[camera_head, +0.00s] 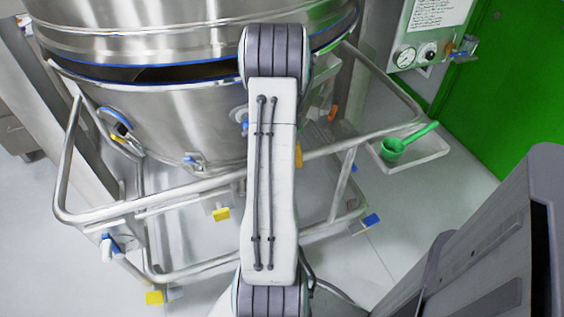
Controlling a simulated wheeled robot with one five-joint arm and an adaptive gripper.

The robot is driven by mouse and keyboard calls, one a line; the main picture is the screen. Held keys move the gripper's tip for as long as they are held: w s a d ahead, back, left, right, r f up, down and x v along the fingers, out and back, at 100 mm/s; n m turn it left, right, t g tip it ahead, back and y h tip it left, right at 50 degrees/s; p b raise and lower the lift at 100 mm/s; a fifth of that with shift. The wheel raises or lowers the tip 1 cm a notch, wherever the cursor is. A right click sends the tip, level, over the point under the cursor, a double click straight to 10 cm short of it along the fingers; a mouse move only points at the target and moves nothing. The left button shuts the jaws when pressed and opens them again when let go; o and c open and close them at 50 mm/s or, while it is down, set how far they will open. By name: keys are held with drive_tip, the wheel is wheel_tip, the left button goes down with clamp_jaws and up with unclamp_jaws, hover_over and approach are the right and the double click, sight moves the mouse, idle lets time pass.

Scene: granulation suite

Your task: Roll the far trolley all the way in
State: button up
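A trolley of bent steel tube (190,201) stands in front of me, with a large steel vessel (190,125) in or above its frame. My arm's white link crosses the middle of the view and hides part of both. Only this one trolley shows, and I cannot tell whether it is the far one. Yellow and blue tabs show low on its frame. My gripper is not in view; the arm runs up over the vessel, and its end does not show.
A small tray (432,155) with a green scoop (394,149) is at the trolley's right end. A panel with a gauge (405,57) and a green door or wall (515,85) stand behind right. A grey post is close on the left. Pale floor (372,275) shows in front.

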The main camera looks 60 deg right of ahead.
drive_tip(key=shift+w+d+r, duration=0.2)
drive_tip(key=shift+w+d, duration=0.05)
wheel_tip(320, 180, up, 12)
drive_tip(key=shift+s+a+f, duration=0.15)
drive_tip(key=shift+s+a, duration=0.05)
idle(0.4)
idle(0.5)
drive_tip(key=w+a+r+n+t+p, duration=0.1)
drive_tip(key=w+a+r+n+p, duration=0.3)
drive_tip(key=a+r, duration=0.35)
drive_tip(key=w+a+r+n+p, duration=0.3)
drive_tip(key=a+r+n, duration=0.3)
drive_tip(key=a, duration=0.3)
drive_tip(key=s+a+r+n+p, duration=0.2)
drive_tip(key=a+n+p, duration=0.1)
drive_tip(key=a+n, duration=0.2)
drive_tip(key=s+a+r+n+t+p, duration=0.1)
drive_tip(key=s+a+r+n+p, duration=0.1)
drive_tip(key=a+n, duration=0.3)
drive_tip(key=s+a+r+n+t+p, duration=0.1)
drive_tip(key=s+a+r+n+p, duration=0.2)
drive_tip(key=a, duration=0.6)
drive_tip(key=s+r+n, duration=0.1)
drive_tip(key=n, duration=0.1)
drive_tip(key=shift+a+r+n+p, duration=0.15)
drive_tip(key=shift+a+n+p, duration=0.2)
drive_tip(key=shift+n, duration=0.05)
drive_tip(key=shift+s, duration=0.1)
